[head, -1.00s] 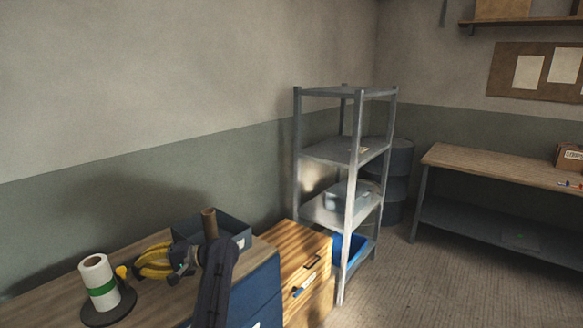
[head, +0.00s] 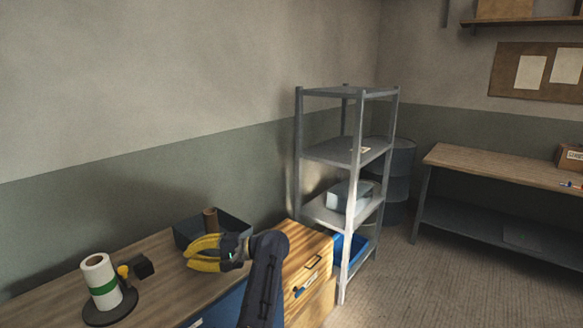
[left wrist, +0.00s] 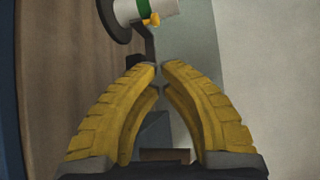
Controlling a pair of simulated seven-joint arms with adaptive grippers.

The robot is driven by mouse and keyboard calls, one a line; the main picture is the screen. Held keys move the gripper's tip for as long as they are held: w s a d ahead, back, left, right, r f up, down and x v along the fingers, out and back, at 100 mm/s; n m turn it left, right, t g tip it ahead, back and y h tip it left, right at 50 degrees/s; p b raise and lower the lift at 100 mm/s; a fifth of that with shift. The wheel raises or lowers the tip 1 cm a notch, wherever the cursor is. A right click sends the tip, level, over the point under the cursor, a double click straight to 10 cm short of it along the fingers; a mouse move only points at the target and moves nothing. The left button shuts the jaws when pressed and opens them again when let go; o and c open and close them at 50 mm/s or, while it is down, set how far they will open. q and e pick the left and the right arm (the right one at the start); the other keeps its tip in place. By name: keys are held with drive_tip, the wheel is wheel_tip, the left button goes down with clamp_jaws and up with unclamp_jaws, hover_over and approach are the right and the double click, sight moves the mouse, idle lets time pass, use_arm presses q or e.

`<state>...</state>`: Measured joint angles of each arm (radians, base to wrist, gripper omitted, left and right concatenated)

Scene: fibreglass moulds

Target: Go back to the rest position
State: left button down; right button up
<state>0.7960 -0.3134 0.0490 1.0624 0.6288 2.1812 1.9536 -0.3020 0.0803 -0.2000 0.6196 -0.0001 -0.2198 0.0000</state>
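My left gripper (head: 190,257), with yellow fingers, is at the end of my dark arm, over the wooden bench (head: 150,250) in front of a dark tray. In the left wrist view its two yellow fingers (left wrist: 161,66) curve inward and their tips come together with nothing seen held between them. The arm comes up from the bottom of the head view. My right gripper is not in view.
A white roll with a green band (head: 100,280) stands on a dark round base, beside a small black block (head: 143,267). The dark tray (head: 243,228) holds a brown cylinder (head: 210,221). A wooden drawer unit (head: 308,262) and metal shelf (head: 345,150) stand right.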

use_arm(q)
drive_tip(key=shift+w+a+r+m+t+h, duration=0.15)
drive_tip(key=shift+w+r+m+t, duration=0.3)
drive_tip(key=shift+m, duration=0.45)
drive_tip(key=shift+w+a+r+m+t+h, duration=0.15)
drive_tip(key=shift+w+r+m+t, duration=0.3)
drive_tip(key=shift+m, duration=0.45)
drive_tip(key=shift+d+f, duration=0.1)
